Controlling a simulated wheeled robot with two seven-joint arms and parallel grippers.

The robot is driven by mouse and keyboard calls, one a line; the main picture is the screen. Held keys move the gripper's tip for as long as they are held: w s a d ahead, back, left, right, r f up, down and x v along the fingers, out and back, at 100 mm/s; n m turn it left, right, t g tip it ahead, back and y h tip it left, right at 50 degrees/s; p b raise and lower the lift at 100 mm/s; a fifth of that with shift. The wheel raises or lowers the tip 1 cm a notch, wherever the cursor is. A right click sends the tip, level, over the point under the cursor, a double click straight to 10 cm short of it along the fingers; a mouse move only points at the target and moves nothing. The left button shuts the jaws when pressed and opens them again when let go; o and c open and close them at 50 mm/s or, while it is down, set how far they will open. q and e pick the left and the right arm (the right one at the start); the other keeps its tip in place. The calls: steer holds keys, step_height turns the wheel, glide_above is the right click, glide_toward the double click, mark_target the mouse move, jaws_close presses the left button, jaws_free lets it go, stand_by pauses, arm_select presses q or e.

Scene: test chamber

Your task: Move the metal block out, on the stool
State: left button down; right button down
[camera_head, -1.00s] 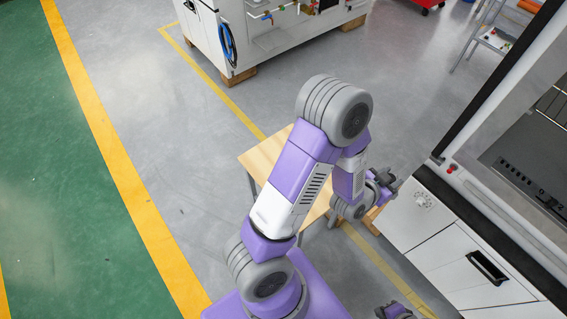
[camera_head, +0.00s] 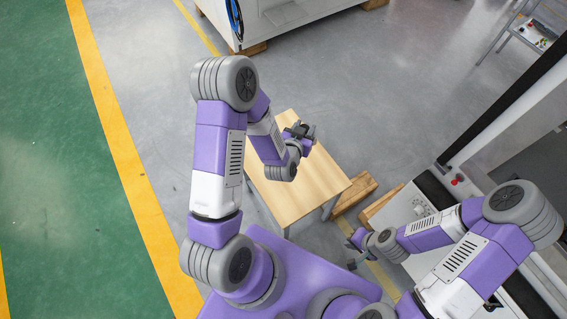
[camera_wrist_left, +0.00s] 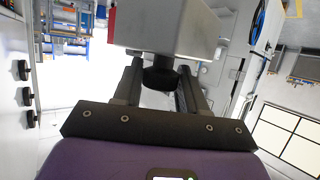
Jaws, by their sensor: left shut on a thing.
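The stool (camera_head: 322,188) has a pale wooden top and stands in the middle of the head view. My left gripper (camera_head: 303,132) is over the far part of its top; I cannot tell the height. In the left wrist view my left gripper (camera_wrist_left: 158,84) is shut on the dark knob of the grey metal block (camera_wrist_left: 172,24). The block lies just beyond the fingers and is cut off by the top edge. In the head view I cannot make out the block clearly. My right gripper (camera_head: 352,256) is right of the stool's near end, apparently open and empty.
A white machine (camera_head: 408,207) with a red button stands at the right, close to my right arm. Wooden beams (camera_head: 354,193) lie between it and the stool. Another white machine (camera_head: 275,18) stands at the back. Grey floor left of the stool is clear.

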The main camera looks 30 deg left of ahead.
arm_select(q)
steer(key=shift+s+a+f+n+y+b, duration=0.1)
steer(key=shift+a+f+n+y+b, duration=0.35)
steer(key=shift+f+b, duration=2.2)
steer(key=shift+a+f+n+y+b, duration=0.25)
steer(key=shift+a+f, duration=0.4)
steer(key=shift+f, duration=4.25)
steer(key=shift+s+a+f+n+y+b, duration=0.1)
steer(key=shift+a+f+n+y+b, duration=0.35)
steer(key=shift+f+b, duration=2.2)
step_height(320, 180, down, 2)
steer(key=shift+a+f+p, duration=0.1)
steer(key=shift+f+p, duration=0.05)
steer(key=shift+p, duration=1)
steer(key=shift+f, duration=0.15)
steer(key=c, duration=0.6)
jaws_free()
